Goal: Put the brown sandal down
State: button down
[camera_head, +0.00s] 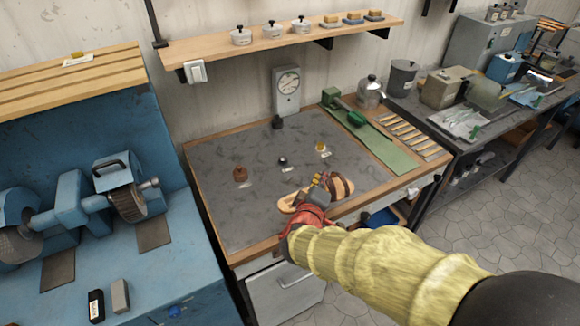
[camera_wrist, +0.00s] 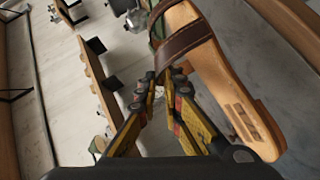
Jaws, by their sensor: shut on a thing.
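The brown sandal (camera_head: 341,186) has a tan sole and dark brown straps. It is over the front part of the grey worktop (camera_head: 235,215) in the head view. In the wrist view the sandal (camera_wrist: 222,75) fills the upper right, its heel end toward the lower right. My gripper (camera_head: 318,188) is shut on the sandal near its strap; its fingertips (camera_wrist: 168,75) meet at the sandal's edge in the wrist view. My gripper hides part of the sandal in the head view. I cannot tell whether the sole touches the worktop.
A reddish-brown item (camera_head: 240,174), a dark knob-like item (camera_head: 283,161) and a yellow item (camera_head: 320,147) stand with labels on the worktop. A dial gauge (camera_head: 287,90) stands at the back. A green mat (camera_head: 377,148) lies to the right. The worktop's left front is clear.

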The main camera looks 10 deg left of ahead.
jog(key=r+y+b, duration=0.1)
jog(key=r, duration=0.1)
send_over(291, 202)
jog(key=shift+f, duration=0.2)
jog(key=w+d+f+b, duration=0.1)
jog(key=w+f, duration=0.3)
jog(key=w+d+f+b, duration=0.2)
jog(key=w+f, duration=0.2)
jog(key=w+d+f+b, duration=0.1)
jog(key=w+f, duration=0.3)
jog(key=shift+w+d+f, duration=0.15)
jog(key=shift+w+f, duration=0.2)
jog(key=shift+f, duration=0.05)
jog(key=c, duration=2)
grip_release()
jog(key=shift+c, duration=0.2)
jog(key=shift+o, duration=0.6)
jog(key=p+v, duration=0.1)
jog(key=v, duration=1.1)
jog(key=shift+d+r, duration=0.1)
jog(key=shift+r, duration=0.05)
